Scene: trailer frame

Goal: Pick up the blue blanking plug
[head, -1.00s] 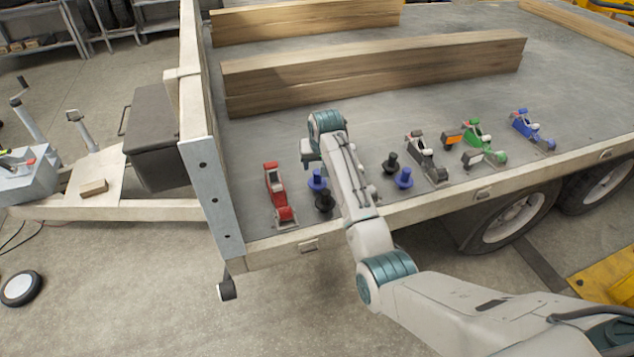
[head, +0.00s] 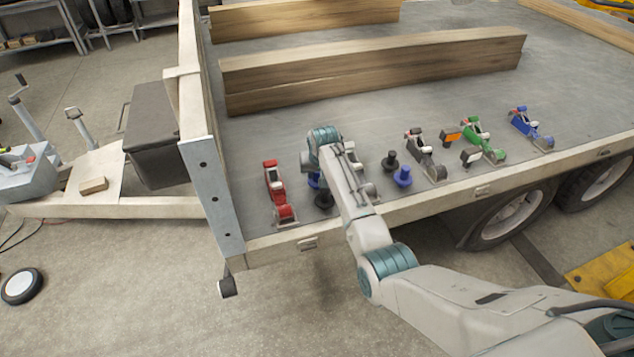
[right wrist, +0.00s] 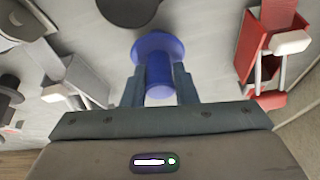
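The blue blanking plug (right wrist: 159,78) stands upright on the trailer bed, its stem between the fingers of my right gripper (right wrist: 160,88) in the right wrist view. The fingers lie close against both sides of the stem and look shut on it. In the head view this plug (head: 313,181) is mostly hidden behind my right gripper (head: 318,170). A second blue plug (head: 403,177) stands to the right on the bed. My left gripper is not in view.
A black plug (head: 324,201) stands just in front of the held one. A red clamp (head: 276,190) is to the left. Another black plug (head: 390,161), a grey clamp (head: 427,157), a green clamp (head: 483,140) and a blue clamp (head: 530,128) are to the right. Wooden beams (head: 380,70) lie behind.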

